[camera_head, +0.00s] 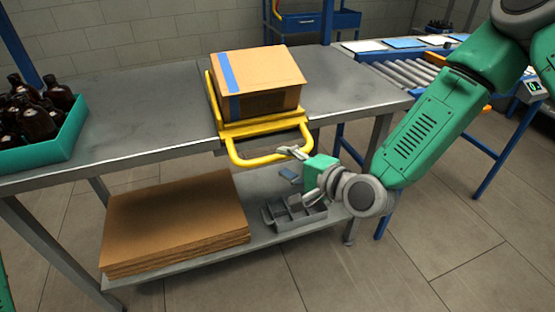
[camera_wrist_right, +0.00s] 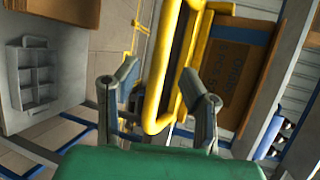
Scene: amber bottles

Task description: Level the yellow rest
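The yellow rest (camera_head: 258,128) is a tubular frame at the front edge of the grey workbench. Its looped handle (camera_head: 265,158) juts out past the edge, and a cardboard box (camera_head: 262,85) with a blue stripe sits on it. The rest and box look tilted; the exact angle is hard to tell. My right gripper (camera_head: 296,174) is open at the right end of the handle. In the right wrist view the yellow handle (camera_wrist_right: 152,112) lies between the spread fingers of my right gripper (camera_wrist_right: 162,90), with gaps visible. My left gripper is out of view.
A teal crate (camera_head: 50,153) of amber bottles (camera_head: 38,122) stands at the bench's left. The lower shelf holds stacked cardboard (camera_head: 175,222) and a grey divided tray (camera_head: 295,215). A roller conveyor (camera_head: 415,75) is at the right. The bench top between crate and rest is clear.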

